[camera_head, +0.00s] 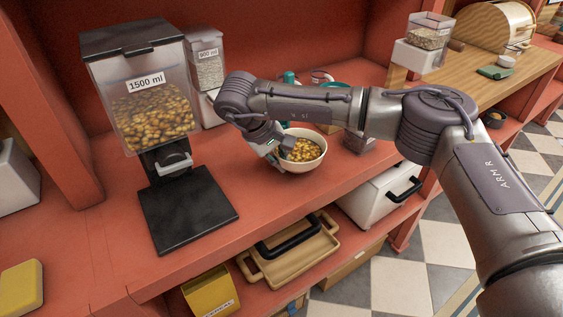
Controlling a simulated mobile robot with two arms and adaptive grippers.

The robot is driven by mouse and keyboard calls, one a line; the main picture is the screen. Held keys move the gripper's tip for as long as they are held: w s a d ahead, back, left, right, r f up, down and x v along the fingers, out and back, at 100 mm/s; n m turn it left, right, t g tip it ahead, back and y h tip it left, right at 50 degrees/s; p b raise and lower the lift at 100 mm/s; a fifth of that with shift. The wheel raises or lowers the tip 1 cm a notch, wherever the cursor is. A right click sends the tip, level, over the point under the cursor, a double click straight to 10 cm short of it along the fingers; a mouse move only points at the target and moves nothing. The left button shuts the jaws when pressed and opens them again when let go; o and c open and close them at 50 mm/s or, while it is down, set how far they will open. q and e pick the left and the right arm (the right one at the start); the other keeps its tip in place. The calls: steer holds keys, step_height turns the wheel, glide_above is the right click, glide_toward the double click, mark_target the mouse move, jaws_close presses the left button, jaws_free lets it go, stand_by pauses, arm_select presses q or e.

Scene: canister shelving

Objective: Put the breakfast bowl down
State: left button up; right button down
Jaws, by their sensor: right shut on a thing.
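The breakfast bowl (308,162) is white and round and holds golden-brown cereal. It is at the middle of the red counter, to the right of the cereal dispenser. My right gripper (280,152) is shut on the left side of the bowl's rim. The bowl looks level and is at or just above the counter; I cannot tell whether it touches. My right arm reaches in from the right and hides part of the counter behind the bowl. My left gripper is not in view.
A 1500 ml dispenser (150,105) with cereal stands on a black base (187,208) at left. A 900 ml canister (207,62) is behind it. The red counter (262,200) is clear in front of the bowl. A wooden tray (290,250) sits on the shelf below.

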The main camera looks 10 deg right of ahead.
steer(key=shift+w+f, duration=0.1)
steer(key=shift+f, duration=0.55)
steer(key=shift+f, duration=0.1)
steer(key=c, duration=1.3)
jaws_free()
steer(key=shift+o, duration=0.2)
